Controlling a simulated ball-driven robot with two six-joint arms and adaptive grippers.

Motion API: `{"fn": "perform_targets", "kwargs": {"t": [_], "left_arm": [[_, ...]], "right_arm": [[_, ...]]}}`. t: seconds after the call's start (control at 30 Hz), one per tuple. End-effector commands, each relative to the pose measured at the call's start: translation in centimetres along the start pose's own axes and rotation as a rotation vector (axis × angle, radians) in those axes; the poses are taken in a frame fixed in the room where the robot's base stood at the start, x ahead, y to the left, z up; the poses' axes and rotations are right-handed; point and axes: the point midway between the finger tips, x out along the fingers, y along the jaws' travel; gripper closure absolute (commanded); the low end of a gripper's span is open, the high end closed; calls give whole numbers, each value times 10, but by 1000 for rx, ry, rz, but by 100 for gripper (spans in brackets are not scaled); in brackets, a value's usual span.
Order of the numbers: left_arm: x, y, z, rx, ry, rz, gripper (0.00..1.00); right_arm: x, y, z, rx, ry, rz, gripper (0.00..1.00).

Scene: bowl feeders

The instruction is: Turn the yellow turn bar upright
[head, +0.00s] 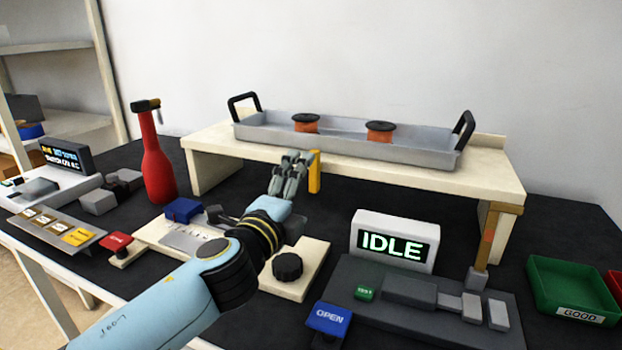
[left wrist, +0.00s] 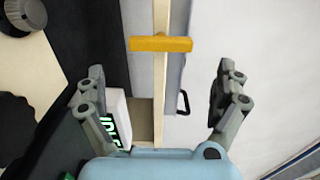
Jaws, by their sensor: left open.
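The yellow turn bar (head: 314,172) stands upright at the front edge of the cream raised shelf in the head view. In the turned left wrist view the bar (left wrist: 160,44) lies across the shelf's edge strip, so it stands at a right angle to that edge. My left gripper (head: 297,158) is just left of the bar in the head view. In the left wrist view its two fingers (left wrist: 160,85) are wide apart and empty, with the bar ahead, between their lines. I see no contact. The bar's mount is hidden. My right gripper is not in view.
A grey tray (head: 350,147) with two orange spools lies on the shelf (head: 210,150). An IDLE display (head: 394,243) stands at front right. A red bottle (head: 157,160) stands left. A green bin (head: 570,290) is at right.

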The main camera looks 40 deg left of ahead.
Motion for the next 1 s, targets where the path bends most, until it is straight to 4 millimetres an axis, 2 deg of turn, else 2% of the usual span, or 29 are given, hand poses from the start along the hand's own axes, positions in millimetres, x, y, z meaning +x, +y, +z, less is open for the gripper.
{"fn": "perform_targets", "kwargs": {"t": [0.1,0.3,1.0], "left_arm": [[-22,1,0,-1,0,2,0],[-38,0,0,-1,0,1,0],[-39,0,0,-1,0,1,0]], "right_arm": [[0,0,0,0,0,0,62],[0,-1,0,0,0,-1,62],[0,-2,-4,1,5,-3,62]]}}
